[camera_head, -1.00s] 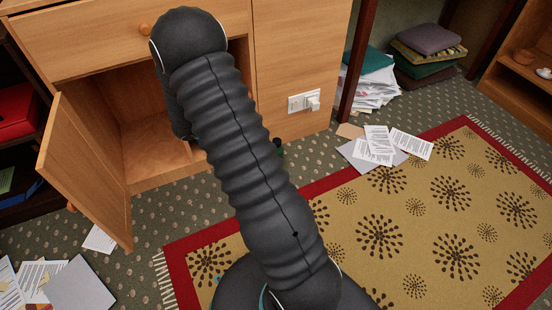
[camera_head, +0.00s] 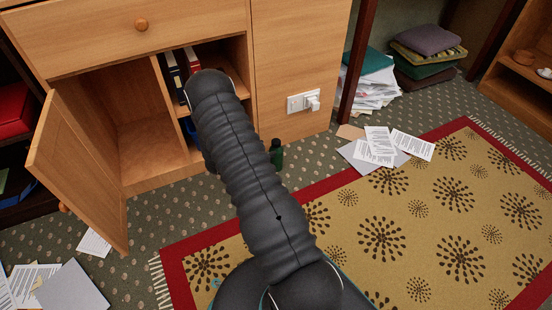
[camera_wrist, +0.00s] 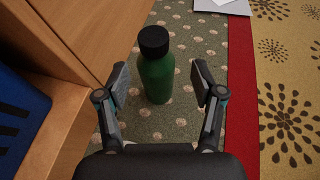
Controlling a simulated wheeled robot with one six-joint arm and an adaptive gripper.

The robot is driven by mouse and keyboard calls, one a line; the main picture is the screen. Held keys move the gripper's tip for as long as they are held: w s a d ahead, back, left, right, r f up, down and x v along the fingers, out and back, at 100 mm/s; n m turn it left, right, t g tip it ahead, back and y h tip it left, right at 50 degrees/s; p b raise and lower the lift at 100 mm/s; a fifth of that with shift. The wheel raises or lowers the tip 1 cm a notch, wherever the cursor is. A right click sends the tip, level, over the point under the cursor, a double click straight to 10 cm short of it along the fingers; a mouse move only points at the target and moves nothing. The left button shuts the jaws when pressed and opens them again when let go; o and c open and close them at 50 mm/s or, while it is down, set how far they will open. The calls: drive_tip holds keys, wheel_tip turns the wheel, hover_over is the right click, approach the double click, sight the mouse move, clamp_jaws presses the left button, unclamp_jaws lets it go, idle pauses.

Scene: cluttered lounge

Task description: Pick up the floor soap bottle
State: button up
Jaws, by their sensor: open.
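A green bottle with a black cap stands upright on the patterned carpet, between the wooden cabinet and the rug; I take it to be the soap bottle (camera_wrist: 156,75). In the head view the bottle (camera_head: 276,155) shows just right of my arm, close to the cabinet's front. In the wrist view my gripper (camera_wrist: 161,86) is open, with one finger on each side of the bottle in the picture. Nothing is held. I cannot tell how far the fingertips are from the bottle in depth. In the head view my arm hides the gripper.
The wooden cabinet (camera_head: 300,50) has an open door (camera_head: 85,170) and shelves with binders. Its edge (camera_wrist: 60,130) lies close to my left finger in the wrist view. The rug (camera_head: 440,215) lies to the right. Papers (camera_head: 385,148) are scattered on the floor.

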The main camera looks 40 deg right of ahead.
sight(273, 146)
drive_tip(key=shift+w+b+x, duration=0.15)
drive_tip(key=shift+b+x, duration=0.1)
drive_tip(key=shift+x, duration=1.55)
drive_tip(key=shift+w+b+x, duration=0.2)
drive_tip(key=shift+x, duration=1.65)
drive_tip(key=shift+r, duration=0.2)
clamp_jaws()
